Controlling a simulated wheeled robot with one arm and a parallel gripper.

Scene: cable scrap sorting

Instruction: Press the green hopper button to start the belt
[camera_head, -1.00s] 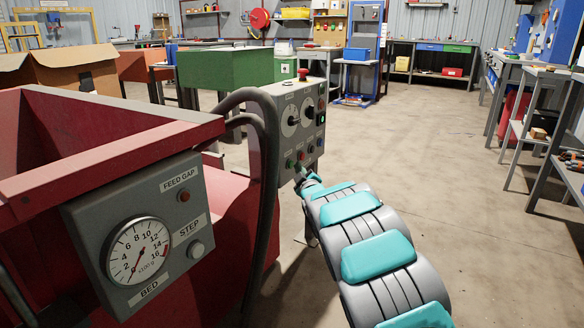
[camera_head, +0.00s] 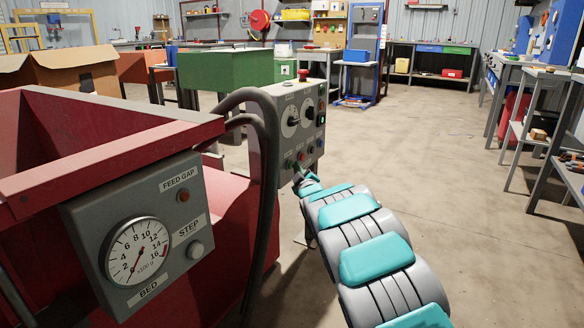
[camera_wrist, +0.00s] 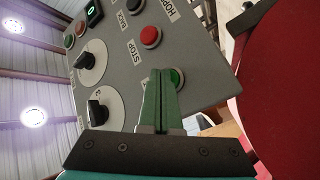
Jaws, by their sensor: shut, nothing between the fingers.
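The grey control panel (camera_head: 283,148) stands past the red hopper, with knobs, buttons and a red button on top. In the wrist view, the panel (camera_wrist: 120,75) fills the upper middle. The green hopper button (camera_wrist: 177,77) is at its lower edge, partly hidden behind the tips of my gripper (camera_wrist: 162,72). The gripper is shut and empty, its two green fingers side by side. The fingertips are right at the button; I cannot tell whether they touch it. In the head view, my gripper (camera_head: 298,171) is at the panel's lower front, small and partly hidden by my arm.
A red stop button (camera_wrist: 150,37) sits close to the green one. The red hopper (camera_head: 120,145) and its feed gap gauge box (camera_head: 150,205) are at left. Dark hoses (camera_head: 268,170) run down beside the panel. Open floor (camera_head: 440,170) lies to the right.

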